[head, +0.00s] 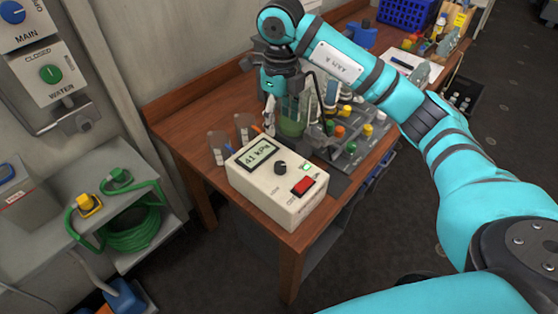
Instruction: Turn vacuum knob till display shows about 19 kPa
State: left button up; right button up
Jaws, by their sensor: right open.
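The white vacuum controller box (270,196) sits on the near part of the wooden table. Its display (257,155) reads 41 kPa. The black vacuum knob (280,167) is on its top face, right of the display, with nothing touching it. My right gripper (290,118) points down behind the box, beyond the knob and apart from it. It is open, and its fingers partly overlap the glassware behind. My left gripper is out of view.
A red switch (303,187) is on the box, right of the knob. Clear beakers (217,146) stand left of the gripper. A grey rack (374,142) with colored caps is on the right. A blue crate (406,12) is at the back.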

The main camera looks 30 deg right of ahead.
aim_at(280, 164)
notch_tip(280, 164, down, 15)
jog(key=p, duration=0.4)
jog(key=shift+r, duration=0.15)
jog(key=shift+f, duration=0.55)
grip_shut()
